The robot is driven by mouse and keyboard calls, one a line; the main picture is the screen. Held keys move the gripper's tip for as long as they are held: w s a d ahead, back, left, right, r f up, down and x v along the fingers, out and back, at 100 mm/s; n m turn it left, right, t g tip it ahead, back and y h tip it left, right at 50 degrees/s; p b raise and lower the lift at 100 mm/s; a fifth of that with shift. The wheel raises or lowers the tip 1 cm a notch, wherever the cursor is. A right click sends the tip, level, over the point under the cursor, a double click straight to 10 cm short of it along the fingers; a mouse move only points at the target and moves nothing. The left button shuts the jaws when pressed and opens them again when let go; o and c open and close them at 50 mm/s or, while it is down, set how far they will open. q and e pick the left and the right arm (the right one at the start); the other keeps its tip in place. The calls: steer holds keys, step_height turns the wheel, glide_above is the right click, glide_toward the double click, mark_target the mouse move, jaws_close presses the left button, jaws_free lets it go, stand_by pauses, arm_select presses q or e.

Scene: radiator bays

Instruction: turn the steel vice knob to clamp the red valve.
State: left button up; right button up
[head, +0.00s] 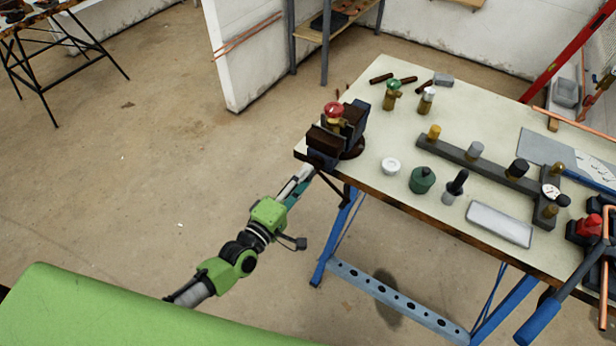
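The vice (350,122) is a dark blue and brown block at the table's near-left corner. The red valve (334,109), with a red handwheel, sits upright at the top of the vice between its jaws. I cannot tell how tightly the jaws hold it. My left gripper (301,179) is just below and in front of the vice, off the table's left edge. Its fingers are small and pale here, and I cannot tell whether they are open or shut. The steel knob is not clearly distinguishable from the gripper tip. My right gripper is not in view.
Blue trestle legs (340,236) stand below. The floor to the left is clear.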

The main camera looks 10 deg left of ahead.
arm_select(q)
steer(key=n+b, duration=0.1)
steer(key=n, duration=0.3)
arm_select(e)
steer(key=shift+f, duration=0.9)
arm_select(q)
steer(key=shift+w, duration=0.1)
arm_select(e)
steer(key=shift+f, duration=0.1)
